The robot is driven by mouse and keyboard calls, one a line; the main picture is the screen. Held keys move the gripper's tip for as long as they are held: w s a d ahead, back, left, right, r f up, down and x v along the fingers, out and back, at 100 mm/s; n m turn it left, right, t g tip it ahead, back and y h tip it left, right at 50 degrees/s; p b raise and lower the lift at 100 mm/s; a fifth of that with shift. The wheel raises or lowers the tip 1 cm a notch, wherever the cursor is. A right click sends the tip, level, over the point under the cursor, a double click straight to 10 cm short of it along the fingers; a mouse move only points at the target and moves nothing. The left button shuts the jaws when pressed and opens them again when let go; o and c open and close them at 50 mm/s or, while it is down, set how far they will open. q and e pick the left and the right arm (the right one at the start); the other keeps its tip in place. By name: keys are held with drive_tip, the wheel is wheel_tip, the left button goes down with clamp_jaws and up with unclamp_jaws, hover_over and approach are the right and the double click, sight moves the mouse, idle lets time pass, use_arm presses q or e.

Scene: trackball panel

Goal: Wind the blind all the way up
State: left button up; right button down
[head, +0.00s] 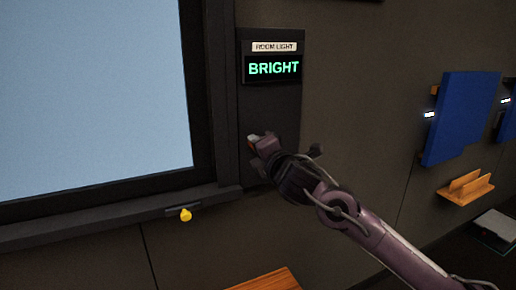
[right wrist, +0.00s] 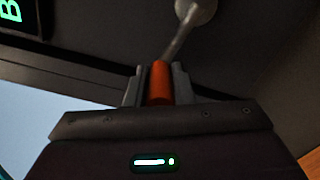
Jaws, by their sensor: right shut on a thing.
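My right gripper (head: 260,143) is at the dark wall panel (head: 270,108) beside the window, below its display. In the right wrist view the gripper (right wrist: 159,85) is shut on an orange handle (right wrist: 160,82), one finger on each side. A thin grey crank arm (right wrist: 178,38) runs from the handle to a round pale hub (right wrist: 202,9). In the head view the gripper mostly hides the crank. The window pane (head: 90,95) is plain light blue, with no blind over the visible part. The window's top is out of frame. My left gripper is not in view.
The display (head: 273,69) reads BRIGHT under a "ROOM LIGHT" label (head: 274,47). A yellow knob (head: 186,215) sits under the window's lower frame (head: 120,209). A blue panel (head: 460,117) and a wooden holder (head: 466,188) are on the wall at right. A wooden surface (head: 266,281) shows below.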

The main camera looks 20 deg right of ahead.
drive_tip(key=shift+r, duration=0.1)
drive_tip(key=c, duration=1.6)
unclamp_jaws()
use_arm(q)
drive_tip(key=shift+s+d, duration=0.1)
use_arm(e)
drive_tip(key=o, duration=0.3)
drive_tip(key=shift+w, duration=0.15)
drive_tip(key=shift+o, duration=0.2)
drive_tip(key=shift+s+d, duration=0.1)
drive_tip(key=shift+s, duration=0.45)
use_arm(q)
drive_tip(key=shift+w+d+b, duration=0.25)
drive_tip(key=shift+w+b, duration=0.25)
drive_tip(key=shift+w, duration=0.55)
use_arm(e)
drive_tip(key=s+d, duration=0.1)
drive_tip(key=s, duration=0.5)
drive_tip(key=shift+s, duration=0.35)
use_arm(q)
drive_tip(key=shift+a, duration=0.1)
